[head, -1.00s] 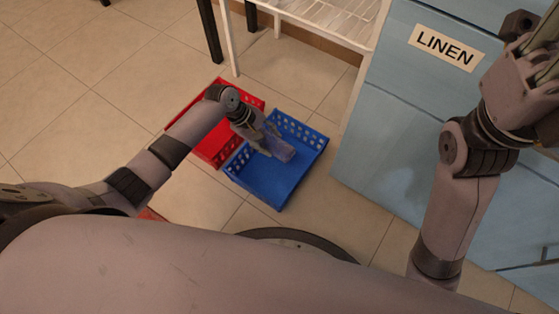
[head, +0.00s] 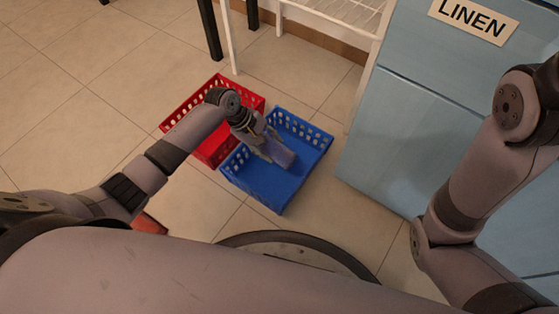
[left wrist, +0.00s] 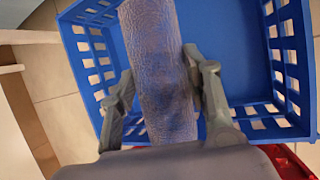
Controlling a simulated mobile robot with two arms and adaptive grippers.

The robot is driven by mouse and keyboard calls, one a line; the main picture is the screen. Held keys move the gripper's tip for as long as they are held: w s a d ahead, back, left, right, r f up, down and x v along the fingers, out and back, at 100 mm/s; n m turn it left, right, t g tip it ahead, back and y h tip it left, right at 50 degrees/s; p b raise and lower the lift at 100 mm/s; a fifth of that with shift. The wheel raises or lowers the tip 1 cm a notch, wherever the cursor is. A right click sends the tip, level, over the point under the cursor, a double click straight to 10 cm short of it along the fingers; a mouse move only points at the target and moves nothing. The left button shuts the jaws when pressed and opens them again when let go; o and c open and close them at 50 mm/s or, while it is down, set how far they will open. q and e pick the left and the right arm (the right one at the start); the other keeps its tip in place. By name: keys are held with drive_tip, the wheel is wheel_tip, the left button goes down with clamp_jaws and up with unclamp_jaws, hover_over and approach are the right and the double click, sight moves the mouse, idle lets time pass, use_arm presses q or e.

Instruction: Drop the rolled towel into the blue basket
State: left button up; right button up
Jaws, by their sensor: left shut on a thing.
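The rolled towel (head: 281,155) is a grey-blue cylinder. My left gripper (head: 268,146) is shut on it over the blue basket (head: 270,190). In the left wrist view the towel (left wrist: 158,70) runs lengthwise between the two fingers of the gripper (left wrist: 160,82), one on each side. The floor and perforated walls of the blue basket (left wrist: 235,50) show around and beyond it. I cannot tell whether the towel touches the basket floor. The basket otherwise looks empty. My right gripper is out of view; only its arm shows at the right.
A red basket (head: 205,105) stands beside the blue one, partly behind my left arm. A light-blue cabinet labelled LINEN (head: 400,120) is to the right. A white rack (head: 335,15) stands behind. Tiled floor (head: 60,100) is clear at the left.

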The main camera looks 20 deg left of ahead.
use_arm(q)
drive_tip(key=o, duration=1.3)
drive_tip(key=v, duration=1.2)
drive_tip(key=shift+r, duration=0.15)
